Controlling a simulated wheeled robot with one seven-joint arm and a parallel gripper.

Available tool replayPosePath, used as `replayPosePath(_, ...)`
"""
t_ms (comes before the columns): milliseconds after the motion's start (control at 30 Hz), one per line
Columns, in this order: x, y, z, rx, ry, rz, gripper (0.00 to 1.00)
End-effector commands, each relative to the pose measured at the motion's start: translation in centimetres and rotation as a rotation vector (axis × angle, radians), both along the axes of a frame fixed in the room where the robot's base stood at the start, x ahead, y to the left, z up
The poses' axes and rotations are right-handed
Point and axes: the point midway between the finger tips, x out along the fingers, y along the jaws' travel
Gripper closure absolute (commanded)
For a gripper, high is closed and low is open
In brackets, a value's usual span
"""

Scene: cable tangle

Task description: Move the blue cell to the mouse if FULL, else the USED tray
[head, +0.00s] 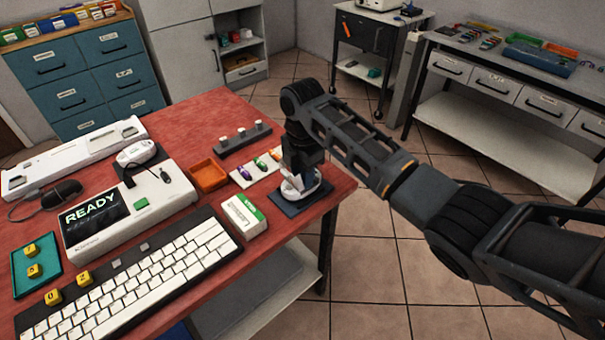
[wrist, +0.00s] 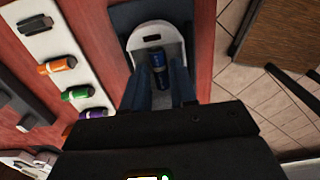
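The blue cell (wrist: 158,68) lies in the open bay of a white mouse (wrist: 160,38) on a dark pad (wrist: 125,18). In the head view this mouse (head: 302,187) sits at the table's right edge; the cell is hidden there. My gripper (wrist: 160,88) is low over the mouse, its fingers apart on either side of the cell's near end with visible gaps. It also shows in the head view (head: 298,172). A tester with a screen reading READY (head: 93,214) stands at left. An orange tray (head: 208,176) is empty; I cannot read a USED label.
A white rack (head: 241,179) holds several coloured cells left of the mouse. A dark strip with pegs (head: 243,139) lies behind it. A white and green box (head: 243,214) and a keyboard (head: 135,280) are in front. Another white device (head: 137,152) sits behind the tester.

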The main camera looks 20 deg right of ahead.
Motion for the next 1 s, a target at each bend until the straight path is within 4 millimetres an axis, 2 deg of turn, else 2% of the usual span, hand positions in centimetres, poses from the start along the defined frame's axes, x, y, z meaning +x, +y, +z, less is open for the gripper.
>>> replayPosePath(1000, 0.0, 0.0, 3.5, 0.0, 0.0, 0.001, 0.73)
